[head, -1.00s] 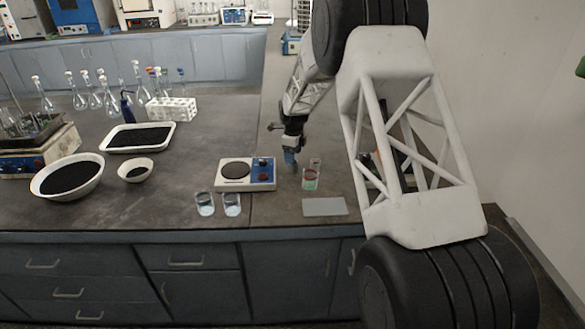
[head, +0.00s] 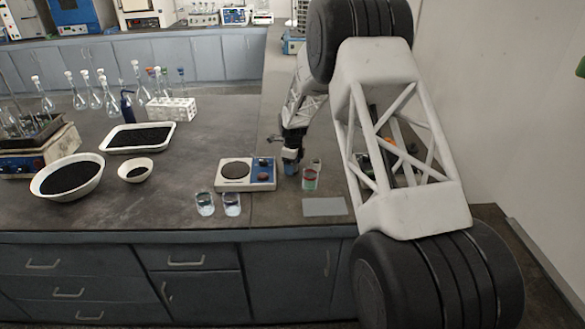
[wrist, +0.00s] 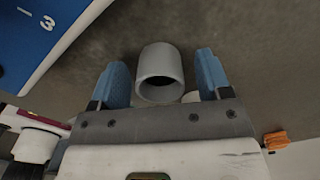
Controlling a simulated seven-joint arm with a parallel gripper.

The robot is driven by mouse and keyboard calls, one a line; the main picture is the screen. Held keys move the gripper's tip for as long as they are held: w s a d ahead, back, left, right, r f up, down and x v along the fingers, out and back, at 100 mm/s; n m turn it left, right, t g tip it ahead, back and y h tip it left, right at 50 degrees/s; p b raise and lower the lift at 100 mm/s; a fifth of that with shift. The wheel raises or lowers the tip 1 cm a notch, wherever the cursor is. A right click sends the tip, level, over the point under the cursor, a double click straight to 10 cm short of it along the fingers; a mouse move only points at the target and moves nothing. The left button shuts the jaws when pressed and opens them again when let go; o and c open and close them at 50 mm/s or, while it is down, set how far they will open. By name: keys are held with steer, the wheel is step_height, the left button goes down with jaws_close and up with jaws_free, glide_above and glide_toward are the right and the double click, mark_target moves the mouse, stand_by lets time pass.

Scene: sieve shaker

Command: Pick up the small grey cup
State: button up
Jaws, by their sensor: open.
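The small grey cup (wrist: 160,66) shows in the wrist view with its dark open mouth facing the camera. My gripper (wrist: 161,78) is open, with one blue finger on each side of the cup. A gap shows between the cup and each finger, so neither seems to touch it. In the head view my gripper (head: 290,167) is low over the bench, just right of the hotplate. I cannot make out the grey cup in the head view; my gripper probably hides it.
The white hotplate (head: 233,186) with a blue panel is close to my gripper's left. A glass with red and green contents (head: 310,181) stands close on its right. A flat grey plate (head: 324,207) and two glasses (head: 205,205) are nearer the front edge.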

steer(key=c, duration=1)
step_height(320, 180, up, 10)
stand_by(0.6)
stand_by(0.5)
steer(key=shift+r, duration=0.5)
